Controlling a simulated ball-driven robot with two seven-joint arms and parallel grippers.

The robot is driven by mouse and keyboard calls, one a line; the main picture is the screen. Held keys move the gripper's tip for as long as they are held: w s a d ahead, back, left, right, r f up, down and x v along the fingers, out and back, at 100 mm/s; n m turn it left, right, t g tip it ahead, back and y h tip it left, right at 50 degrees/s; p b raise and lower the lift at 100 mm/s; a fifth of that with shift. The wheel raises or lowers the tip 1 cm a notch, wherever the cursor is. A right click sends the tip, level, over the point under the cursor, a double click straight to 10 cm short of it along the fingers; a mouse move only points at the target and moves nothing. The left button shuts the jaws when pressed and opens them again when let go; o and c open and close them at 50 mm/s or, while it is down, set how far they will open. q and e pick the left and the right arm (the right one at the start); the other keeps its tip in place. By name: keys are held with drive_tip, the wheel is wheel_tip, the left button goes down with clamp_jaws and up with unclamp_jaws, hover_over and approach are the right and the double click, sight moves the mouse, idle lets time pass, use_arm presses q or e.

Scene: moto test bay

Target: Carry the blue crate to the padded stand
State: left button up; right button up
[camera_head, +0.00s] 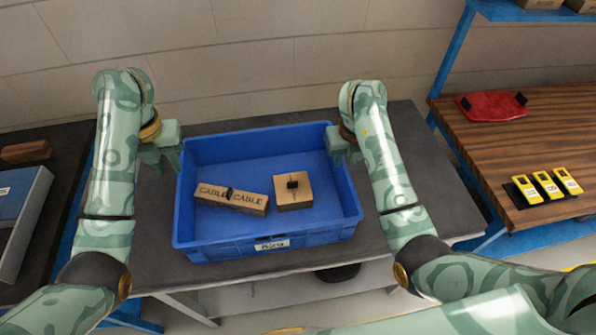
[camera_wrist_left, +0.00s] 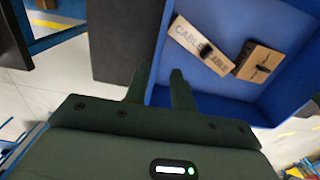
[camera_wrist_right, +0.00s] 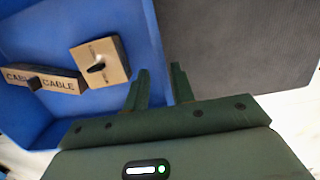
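The blue crate (camera_head: 270,247) stands on a dark grey table, with a white label on its near side. Inside lie a long cardboard piece marked CABLE (camera_head: 232,197) and a squarish cardboard box (camera_head: 293,192), both with dark clips. My left gripper (camera_head: 167,160) is at the crate's left wall, and my right gripper (camera_head: 345,155) is at its right wall. In the left wrist view the fingers (camera_wrist_left: 160,80) are apart, with the wall's edge between them. In the right wrist view the fingers (camera_wrist_right: 162,78) are also apart around the wall's edge. I cannot identify the padded stand.
The grey table (camera_head: 415,135) shows bare strips around the crate. A wooden bench (camera_head: 510,150) at right carries a red pouch (camera_head: 490,106) and yellow devices (camera_head: 542,187). A dark surface at left holds a blue-grey case (camera_head: 25,215) and a brown block (camera_head: 25,151). A wall stands behind.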

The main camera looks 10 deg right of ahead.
drive_tip(key=shift+s+r, duration=0.15)
drive_tip(key=shift+r, duration=0.8)
drive_tip(key=shift+s+r, duration=0.1)
drive_tip(key=shift+r, duration=0.85)
